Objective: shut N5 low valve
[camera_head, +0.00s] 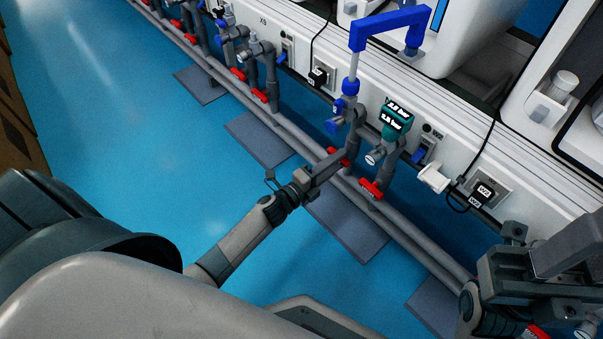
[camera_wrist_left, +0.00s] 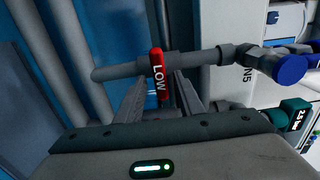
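The N5 low valve has a red handle marked LOW (camera_wrist_left: 157,72), on a grey pipe beside the N5 label (camera_wrist_left: 247,74). In the head view its red handle (camera_head: 338,156) shows beside my left fingertips. My left gripper (camera_head: 332,164) reaches it from the lower left. In the left wrist view my left gripper (camera_wrist_left: 160,98) has its fingers apart, one on each side of the handle, with small gaps visible. The handle stands upright in that view. My right gripper (camera_head: 572,255) is at the lower right, away from the valve; its finger opening is unclear.
Another red handle (camera_head: 371,190) sits close by on the right. A teal pressure display (camera_head: 397,117) and a tall blue pipe (camera_head: 390,25) rise above. Long grey floor pipes (camera_head: 415,250) run past. Several more red-handled valves line the upper left. The blue floor (camera_head: 130,110) is open.

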